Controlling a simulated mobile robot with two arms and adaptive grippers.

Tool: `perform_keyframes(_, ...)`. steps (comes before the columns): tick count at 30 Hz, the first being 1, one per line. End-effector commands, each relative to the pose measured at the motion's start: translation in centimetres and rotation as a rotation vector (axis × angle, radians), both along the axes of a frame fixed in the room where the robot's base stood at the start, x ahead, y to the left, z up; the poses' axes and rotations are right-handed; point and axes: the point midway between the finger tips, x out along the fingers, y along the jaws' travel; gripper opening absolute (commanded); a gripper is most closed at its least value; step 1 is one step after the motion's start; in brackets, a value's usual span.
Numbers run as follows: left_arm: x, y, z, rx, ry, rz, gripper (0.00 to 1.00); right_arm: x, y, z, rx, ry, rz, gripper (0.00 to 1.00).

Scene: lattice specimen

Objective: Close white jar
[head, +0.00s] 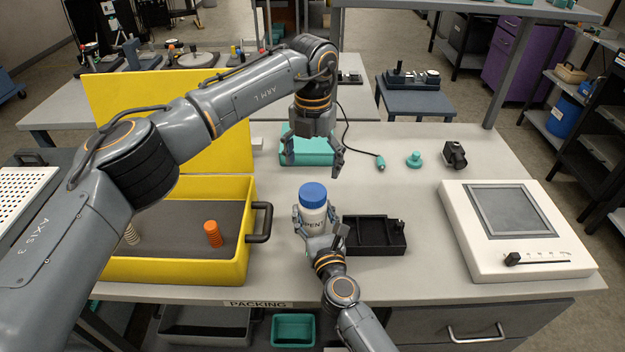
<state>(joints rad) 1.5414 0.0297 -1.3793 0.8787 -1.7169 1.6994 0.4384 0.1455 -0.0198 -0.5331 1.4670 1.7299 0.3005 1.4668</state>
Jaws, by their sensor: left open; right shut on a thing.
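The white jar (311,220) stands upright on the table with a blue lid (313,195) sitting on top of it. Whether the lid is screwed tight cannot be told. My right gripper (317,228) comes in from below and is shut around the jar's body, hiding part of its label. My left gripper (313,158) is open and empty, pointing down above and behind the jar, apart from the lid.
A yellow case (248,272) with an orange coil stands open at left. A black tray (375,250) lies just right of the jar, and a teal tray (320,148) is behind. A white device (480,262) fills the right. The table between is mostly clear.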

Motion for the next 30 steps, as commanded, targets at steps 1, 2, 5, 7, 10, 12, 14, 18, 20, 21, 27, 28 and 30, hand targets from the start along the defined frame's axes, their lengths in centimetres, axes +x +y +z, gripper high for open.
perform_keyframes(1,0.0,0.0,1.2,0.000,-0.002,-0.001,0.85,0.0,0.0,0.0,0.000,0.000,0.000,0.00)
perform_keyframes(2,0.0,-0.1,1.7,0.001,-0.001,-0.001,0.85,0.0,0.0,0.0,0.000,0.000,0.000,0.00)
perform_keyframes(5,0.0,0.0,3.2,0.001,0.000,0.000,0.85,0.0,0.0,0.0,0.000,0.000,0.000,0.00)
perform_keyframes(7,0.0,-0.1,3.9,0.000,0.000,-0.001,0.85,0.0,0.0,0.0,0.000,0.000,0.000,0.00)
perform_keyframes(10,0.0,-0.1,4.5,0.000,0.001,-0.001,0.85,0.0,0.0,0.0,0.000,0.000,0.000,0.00)
perform_keyframes(12,0.0,0.0,4.7,0.000,0.001,-0.001,0.85,0.0,0.0,0.0,0.000,0.000,0.000,0.00)
perform_keyframes(14,0.0,0.0,4.8,0.001,0.002,-0.001,0.85,0.0,0.0,0.0,0.000,0.000,0.000,0.00)
perform_keyframes(18,0.0,0.0,4.7,0.001,0.002,-0.001,0.85,0.0,0.0,0.0,0.000,0.000,0.000,0.00)
perform_keyframes(20,0.0,0.0,4.7,0.000,0.001,-0.001,0.85,0.0,0.0,0.0,0.000,0.000,0.000,0.64)
perform_keyframes(21,0.0,0.0,4.7,0.000,0.001,-0.001,0.85,0.0,0.0,0.0,0.000,0.000,0.000,0.73)
perform_keyframes(27,0.0,0.0,4.7,0.000,0.001,-0.001,0.85,0.0,0.0,0.0,0.000,0.000,0.000,0.87)
perform_keyframes(28,0.0,0.0,4.7,0.000,0.001,-0.001,0.85,0.0,0.0,0.0,0.000,0.000,0.000,0.87)
perform_keyframes(30,0.0,0.0,4.7,0.000,0.001,-0.001,0.85,0.0,0.0,0.0,0.000,0.000,0.000,0.87)
